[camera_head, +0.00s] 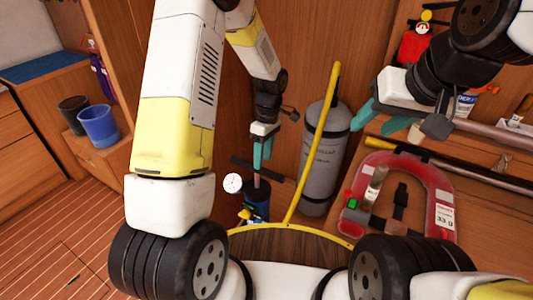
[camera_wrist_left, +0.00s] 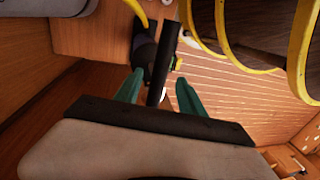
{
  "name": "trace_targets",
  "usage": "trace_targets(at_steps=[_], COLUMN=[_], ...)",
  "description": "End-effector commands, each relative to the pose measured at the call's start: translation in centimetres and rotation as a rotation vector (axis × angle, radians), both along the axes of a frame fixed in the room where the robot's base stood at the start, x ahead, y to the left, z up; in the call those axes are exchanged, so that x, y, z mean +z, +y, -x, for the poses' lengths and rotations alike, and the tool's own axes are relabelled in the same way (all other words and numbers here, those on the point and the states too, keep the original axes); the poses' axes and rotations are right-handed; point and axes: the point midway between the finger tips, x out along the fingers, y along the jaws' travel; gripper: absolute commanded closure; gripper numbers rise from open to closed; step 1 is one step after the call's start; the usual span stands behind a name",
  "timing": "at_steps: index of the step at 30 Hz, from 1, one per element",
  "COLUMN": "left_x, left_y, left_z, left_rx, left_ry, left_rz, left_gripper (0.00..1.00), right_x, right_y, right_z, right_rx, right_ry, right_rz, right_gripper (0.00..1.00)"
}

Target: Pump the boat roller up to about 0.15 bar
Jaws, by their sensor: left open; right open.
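The pump (camera_head: 257,200) stands upright, with a dark body, a thin rod and a black crossbar handle (camera_head: 243,166). A white round gauge (camera_head: 232,183) is beside it. My left gripper (camera_head: 262,152) is open, pointing down at the handle; in the left wrist view the handle (camera_wrist_left: 161,65) runs between its spread fingers (camera_wrist_left: 158,90). I cannot tell whether they touch it. My right gripper (camera_head: 382,122) is open and empty, right of the cylinder.
A yellow hose (camera_head: 320,140) crosses in front of the cylinder. A red horseshoe-shaped float (camera_head: 440,190) lies at the right. A blue bucket (camera_head: 98,126) and a dark bucket (camera_head: 72,112) stand at the left. The plank floor (camera_head: 65,235) is clear at lower left.

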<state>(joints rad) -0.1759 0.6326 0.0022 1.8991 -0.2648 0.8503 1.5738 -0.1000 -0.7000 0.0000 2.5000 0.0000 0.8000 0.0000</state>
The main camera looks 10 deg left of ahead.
Motion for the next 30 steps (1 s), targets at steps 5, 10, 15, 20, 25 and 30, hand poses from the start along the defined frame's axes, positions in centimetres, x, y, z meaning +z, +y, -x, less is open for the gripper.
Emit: trace_targets(at_steps=[5,10,15,20,25,30], left_x=[-3.0,-4.8,-5.3,-5.3,-5.3,-5.3], left_y=[0.2,0.4,0.4,0.4,0.4,0.4], left_z=[0.7,1.0,1.0,1.0,1.0,1.0], left_rx=[-0.001,0.000,-0.001,-0.001,-0.001,-0.001], left_ry=[0.004,0.003,0.002,0.002,0.002,0.001], left_rz=[0.001,0.000,0.002,0.002,0.002,0.002], left_gripper=[0.53,0.53,0.53,0.53,0.83,1.00], right_x=[0.0,0.0,0.0,0.0,0.0,0.0], right_y=[0.0,0.0,0.0,0.0,0.0,0.0], right_z=[0.0,0.0,0.0,0.0,0.0,0.0], right_rx=[0.000,0.000,0.000,0.000,0.000,0.000], right_ry=[0.000,0.000,0.000,0.000,0.000,0.000], right_rz=[0.000,0.000,0.000,0.000,0.000,0.000], right_gripper=[0.53,0.53,0.53,0.53,0.53,0.53])
